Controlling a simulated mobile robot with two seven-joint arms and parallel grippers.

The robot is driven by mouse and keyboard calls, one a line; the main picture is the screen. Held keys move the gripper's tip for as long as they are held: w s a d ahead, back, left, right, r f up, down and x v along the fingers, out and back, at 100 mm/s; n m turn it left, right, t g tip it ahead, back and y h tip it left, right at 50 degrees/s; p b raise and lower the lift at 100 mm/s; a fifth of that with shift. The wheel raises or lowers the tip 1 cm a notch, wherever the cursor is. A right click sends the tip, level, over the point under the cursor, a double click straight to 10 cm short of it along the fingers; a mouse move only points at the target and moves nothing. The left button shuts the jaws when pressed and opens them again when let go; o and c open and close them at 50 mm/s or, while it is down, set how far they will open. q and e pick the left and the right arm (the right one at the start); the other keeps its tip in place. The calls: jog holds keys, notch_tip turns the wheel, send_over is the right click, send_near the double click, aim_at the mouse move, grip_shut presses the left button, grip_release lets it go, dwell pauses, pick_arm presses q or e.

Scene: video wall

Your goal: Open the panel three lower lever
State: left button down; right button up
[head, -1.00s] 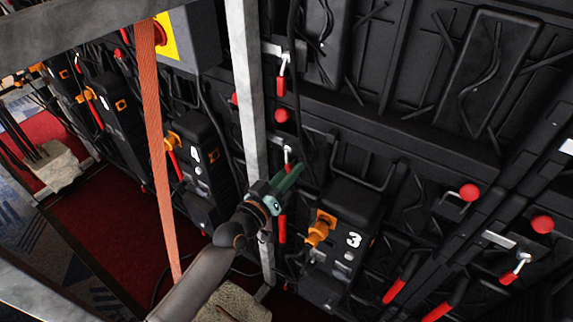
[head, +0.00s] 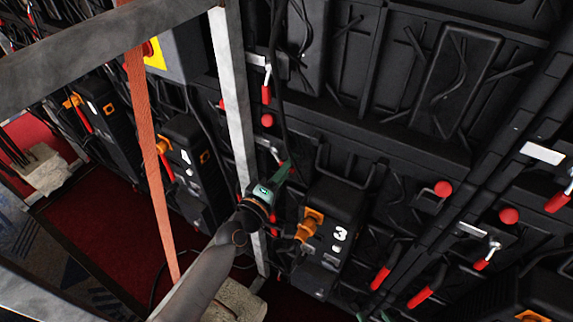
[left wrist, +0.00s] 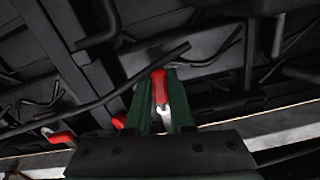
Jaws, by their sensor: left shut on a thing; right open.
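The black panel box marked 3 (head: 345,208) stands right of my left gripper in the head view. My left gripper (head: 284,173) reaches up beside the pale post to a red lever handle (head: 286,163), mostly hidden by the fingers there. In the left wrist view, my green left fingers (left wrist: 165,98) are shut on the red lever handle (left wrist: 160,84), with its silver shank below. Another red lever (head: 267,88) hangs higher on the wall. My right gripper (head: 374,315) shows only its green fingertips, apart, at the bottom edge.
A pale metal post (head: 232,100) and an orange strap (head: 146,130) stand near my left arm. An orange connector (head: 308,230) sits on box 3. Black cables hang near the lever. More red handles (head: 381,277) lie lower right.

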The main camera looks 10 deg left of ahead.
pick_arm(q)
jog(key=shift+r+n+p, duration=0.3)
jog(key=shift+r+n, duration=0.2)
jog(key=shift+n, duration=0.5)
jog(key=c, duration=0.8)
grip_release()
jog(key=v, duration=1.2)
jog(key=shift+s+a+b, duration=0.1)
jog(key=shift+s+b, duration=0.15)
jog(key=shift+b, duration=0.1)
